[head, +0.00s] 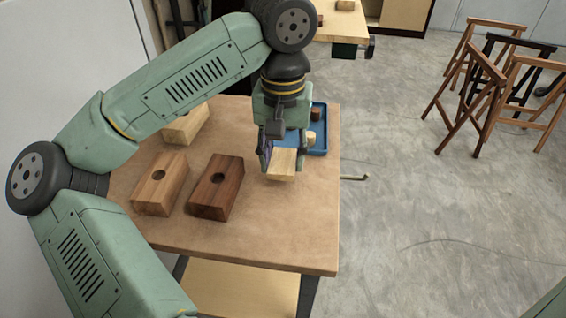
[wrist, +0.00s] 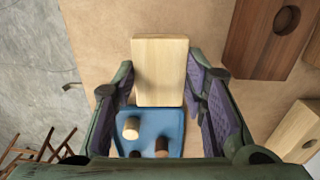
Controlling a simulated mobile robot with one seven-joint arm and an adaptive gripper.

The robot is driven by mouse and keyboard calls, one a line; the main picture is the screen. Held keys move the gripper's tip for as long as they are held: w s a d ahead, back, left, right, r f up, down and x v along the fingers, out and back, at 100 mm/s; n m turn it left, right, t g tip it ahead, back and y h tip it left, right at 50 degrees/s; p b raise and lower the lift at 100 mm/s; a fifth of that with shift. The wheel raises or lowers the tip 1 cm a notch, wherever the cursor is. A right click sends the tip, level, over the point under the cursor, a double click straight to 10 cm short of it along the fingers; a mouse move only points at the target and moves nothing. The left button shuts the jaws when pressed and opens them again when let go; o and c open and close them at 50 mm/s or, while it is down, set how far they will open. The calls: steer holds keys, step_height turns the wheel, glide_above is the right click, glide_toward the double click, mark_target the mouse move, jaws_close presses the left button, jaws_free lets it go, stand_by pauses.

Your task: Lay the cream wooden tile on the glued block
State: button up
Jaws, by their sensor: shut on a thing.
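My gripper (head: 284,153) is shut on the cream wooden tile (head: 282,166), a pale flat rectangle, and holds it by its two sides near the table's right edge. In the wrist view the tile (wrist: 160,62) sits between the purple finger pads, its far end sticking out past them. Three blocks with a round hole stand to the left: a dark brown block (head: 222,196), a mid-brown block (head: 166,192) and a cream block (head: 184,127) partly behind my arm. I cannot see glue on any, so I cannot tell which is the glued block.
A blue tray (head: 320,146) with a few small wooden pegs lies behind the tile. The front of the brown table (head: 270,240) is clear. Wooden stools (head: 490,85) stand on the floor to the right, and another table (head: 348,24) is at the back.

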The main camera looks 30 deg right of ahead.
mark_target(283, 161)
step_height(283, 161, down, 3)
steer(key=shift+p, duration=0.6)
steer(key=shift+f, duration=0.2)
steer(key=shift+f+b, duration=0.25)
steer(key=shift+b, duration=0.15)
steer(key=o, duration=1.1)
steer(key=shift+r, duration=0.1)
steer(key=shift+o, duration=0.2)
step_height(283, 161, up, 12)
steer(key=shift+r, duration=0.2)
